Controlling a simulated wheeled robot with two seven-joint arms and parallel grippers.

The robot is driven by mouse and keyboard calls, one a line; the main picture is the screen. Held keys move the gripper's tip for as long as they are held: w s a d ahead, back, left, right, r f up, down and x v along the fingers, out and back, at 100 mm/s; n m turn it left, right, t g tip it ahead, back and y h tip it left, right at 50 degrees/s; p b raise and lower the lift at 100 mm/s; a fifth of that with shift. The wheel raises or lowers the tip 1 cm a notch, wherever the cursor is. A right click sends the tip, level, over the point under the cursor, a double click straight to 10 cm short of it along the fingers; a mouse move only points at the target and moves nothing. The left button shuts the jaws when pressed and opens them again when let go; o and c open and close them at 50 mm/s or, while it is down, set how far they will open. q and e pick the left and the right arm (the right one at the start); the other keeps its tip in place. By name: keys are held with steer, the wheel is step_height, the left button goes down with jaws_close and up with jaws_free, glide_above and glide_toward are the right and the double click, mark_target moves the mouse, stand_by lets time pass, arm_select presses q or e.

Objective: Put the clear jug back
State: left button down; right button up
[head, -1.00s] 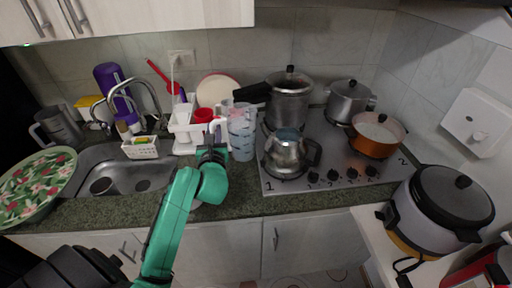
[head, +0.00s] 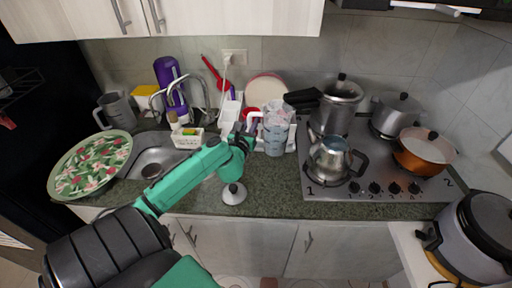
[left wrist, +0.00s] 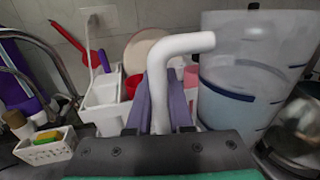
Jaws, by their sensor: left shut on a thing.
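The clear jug (head: 275,137) is translucent with blue bands and a white bent handle. It looks upright at the counter's back, left of the stove; I cannot tell whether its base touches the counter. My left gripper (head: 247,138) is at the jug's left side, shut on the handle. In the left wrist view the handle (left wrist: 180,45) rises between the fingers (left wrist: 160,105) and bends right towards the jug body (left wrist: 240,75). The lower handle is hidden by the gripper. My right gripper is not in view.
A metal kettle (head: 331,158) stands on the stove (head: 375,205) right of the jug. A white rack (head: 229,114) and red cup (head: 249,113) are behind left. A small white round piece (head: 233,194) lies on the front counter. The sink (head: 152,160) is left.

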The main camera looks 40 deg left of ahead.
arm_select(q)
step_height(320, 180, down, 10)
steer(key=b, duration=0.2)
steer(key=shift+f+b, duration=0.2)
steer(key=shift+b, duration=0.15)
steer(key=shift+a, duration=0.1)
steer(key=shift+s+f, duration=0.1)
steer(key=shift+f, duration=0.05)
steer(key=c, duration=0.8)
jaws_free()
steer(key=shift+s, duration=0.1)
steer(key=b+v, duration=0.1)
steer(key=v, duration=1.1)
steer(key=shift+b, duration=0.4)
